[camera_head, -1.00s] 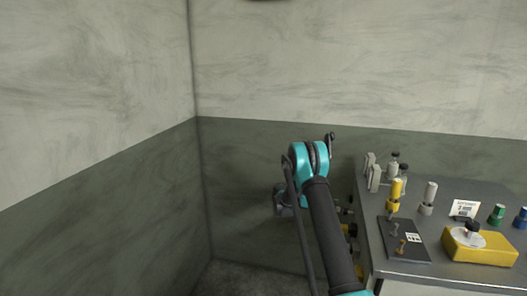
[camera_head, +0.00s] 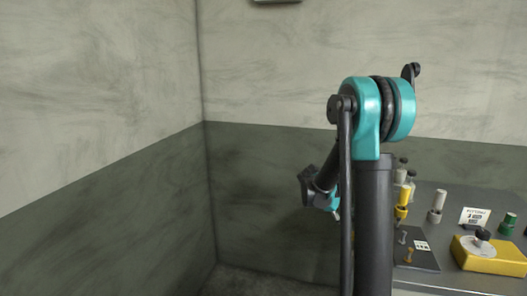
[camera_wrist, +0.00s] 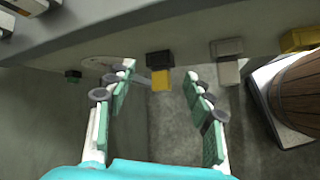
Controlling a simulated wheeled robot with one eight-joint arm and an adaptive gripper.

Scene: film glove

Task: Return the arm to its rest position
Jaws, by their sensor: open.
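My arm (camera_head: 372,190) stands raised at the middle right of the head view, its upper link upright and its teal joint high. A dark and teal lower part of it hangs to the left, just off the bench. My gripper (camera_wrist: 158,72) shows in the wrist view with its two green-padded fingers spread apart and nothing between them. In that view a black and yellow fitting (camera_wrist: 160,72) on the bench side lies beyond the fingertips, apart from them as far as I can tell. The fingers are not clear in the head view.
A grey bench (camera_head: 428,200) at right holds a yellow box (camera_head: 490,254), a dark plate (camera_head: 416,248), a yellow fitting (camera_head: 402,203) and a white card (camera_head: 474,217). My arm hides part of it. A wooden barrel-like object (camera_wrist: 298,92) stands at right. Left floor looks clear.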

